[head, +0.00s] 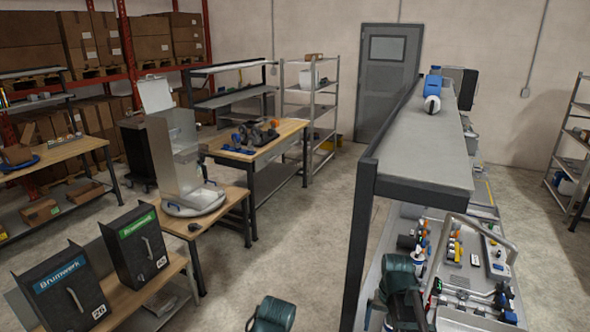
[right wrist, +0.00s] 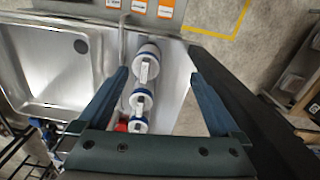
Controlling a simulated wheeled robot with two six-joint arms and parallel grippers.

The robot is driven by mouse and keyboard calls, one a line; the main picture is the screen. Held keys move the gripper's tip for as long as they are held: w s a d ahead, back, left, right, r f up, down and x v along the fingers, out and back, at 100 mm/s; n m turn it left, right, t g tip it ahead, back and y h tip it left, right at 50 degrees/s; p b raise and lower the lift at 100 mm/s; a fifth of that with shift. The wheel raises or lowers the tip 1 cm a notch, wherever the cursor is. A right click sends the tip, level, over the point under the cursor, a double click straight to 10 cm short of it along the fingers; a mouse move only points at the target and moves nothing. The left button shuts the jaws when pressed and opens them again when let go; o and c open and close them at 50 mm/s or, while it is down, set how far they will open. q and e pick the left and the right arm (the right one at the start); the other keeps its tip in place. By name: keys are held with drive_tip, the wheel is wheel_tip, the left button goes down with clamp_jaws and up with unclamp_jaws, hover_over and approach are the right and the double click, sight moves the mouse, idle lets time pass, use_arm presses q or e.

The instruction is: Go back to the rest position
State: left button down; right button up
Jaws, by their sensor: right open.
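My right gripper (right wrist: 158,78) is open in the right wrist view, with its two dark teal fingers spread wide. Between the fingers in the picture, several white and blue cylindrical items (right wrist: 148,66) show in a row beside a steel sink. Nothing visible is clamped by the fingers. In the head view, a dark teal part of my right arm shows at the lower right, in front of the shelved bench. Another teal part of mine shows at the bottom middle. My left gripper's fingers are not visible.
A shelved bench (head: 430,135) with a grey top shelf stands close on the right, cluttered below. A steel sink (right wrist: 55,65) lies left in the wrist view. The middle floor is clear.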

drive_tip(key=s+a+f+n+b, duration=0.4)
drive_tip(key=s+a+f+b, duration=0.2)
drive_tip(key=a, duration=0.3)
drive_tip(key=s+a+f+n+h+b, duration=0.1)
drive_tip(key=s+a+f+n+b, duration=0.3)
drive_tip(key=s+a+f+b, duration=0.3)
wheel_tip(320, 180, down, 2)
drive_tip(key=shift+s+a+f+b, duration=0.15)
drive_tip(key=shift+s+a+b, duration=0.1)
drive_tip(key=shift+a+b, duration=0.85)
drive_tip(key=shift+a, duration=0.15)
